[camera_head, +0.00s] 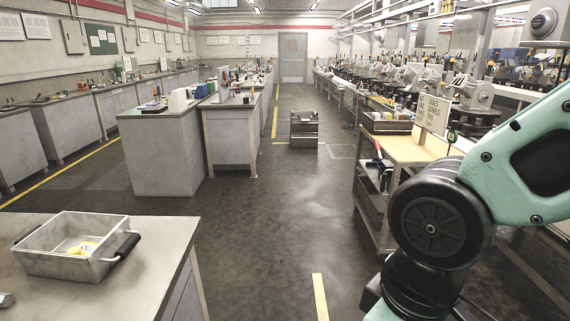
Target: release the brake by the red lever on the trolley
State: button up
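A grey metal trolley (305,137) stands on the floor in the middle distance, in the aisle between the bench rows. No red lever can be made out on it at this size. A small red, lever-like part (376,145) shows nearer, at the left side of a wood-topped bench or cart (405,150) on the right; I cannot tell what it is fixed to. My green and black arm fills the lower right and hides part of that side. My gripper is not in view.
A grey bench (150,235) at the lower left bears a metal tray (60,262) with a black handle and a yellow item inside. Grey workbenches (165,155) stand beyond. The central floor (260,230) is clear. Machines (473,92) line the right.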

aim_at(376, 144)
jog(key=i, duration=1.95)
jog(key=i+z, duration=0.2)
jog(key=i, duration=0.25)
jog(key=i+j+z, duration=0.2)
jog(key=i, duration=0.2)
jog(key=i+j+z, duration=0.2)
jog(key=i, duration=0.2)
jog(key=i+j+z, duration=0.2)
jog(key=i, duration=0.25)
